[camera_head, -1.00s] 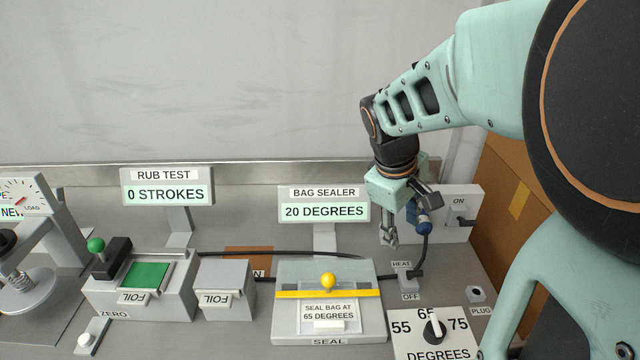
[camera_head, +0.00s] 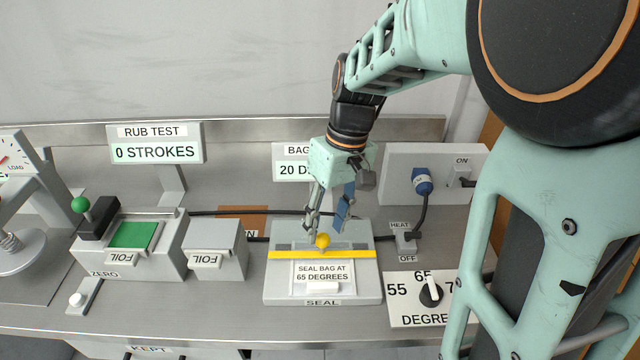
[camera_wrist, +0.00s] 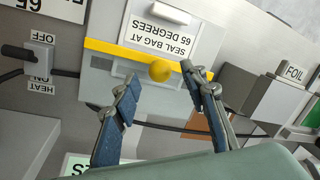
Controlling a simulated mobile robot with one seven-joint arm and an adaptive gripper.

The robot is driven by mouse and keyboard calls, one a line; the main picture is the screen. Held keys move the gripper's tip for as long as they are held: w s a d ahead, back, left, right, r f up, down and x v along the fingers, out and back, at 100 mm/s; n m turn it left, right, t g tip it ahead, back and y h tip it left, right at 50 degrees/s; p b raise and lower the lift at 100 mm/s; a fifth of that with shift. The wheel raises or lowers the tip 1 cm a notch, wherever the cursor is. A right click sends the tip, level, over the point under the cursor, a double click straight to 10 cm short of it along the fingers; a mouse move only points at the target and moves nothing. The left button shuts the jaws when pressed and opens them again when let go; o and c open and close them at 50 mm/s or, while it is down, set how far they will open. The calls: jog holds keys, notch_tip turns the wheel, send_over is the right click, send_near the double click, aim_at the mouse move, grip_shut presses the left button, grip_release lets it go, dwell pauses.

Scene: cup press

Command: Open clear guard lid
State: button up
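The bag sealer (camera_head: 372,288) is a grey box marked SEAL. Its clear guard lid lies flat over the top, with a yellow strip (camera_head: 350,254) across it and a round yellow knob (camera_head: 323,241). In the wrist view the knob (camera_wrist: 160,71) shows between and slightly beyond the fingertips of my gripper (camera_wrist: 159,79). My gripper (camera_head: 327,238) points down over the back of the sealer. Its two blue-padded fingers are apart with nothing held. I cannot tell whether either finger touches the knob.
A heat switch (camera_head: 404,241) with a cable stands right of the sealer, and a degrees dial (camera_head: 431,293) is at front right. A foil box (camera_head: 215,249) stands to the left. The bag sealer display (camera_head: 290,163) behind is partly hidden by my gripper.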

jog(key=shift+s+a+f, duration=0.1)
jog(key=shift+a+f, duration=0.05)
jog(key=shift+f, duration=0.5)
jog(key=shift+s+a+f, duration=0.1)
jog(key=shift+f, duration=0.55)
jog(key=shift+c, duration=0.7)
grip_shut()
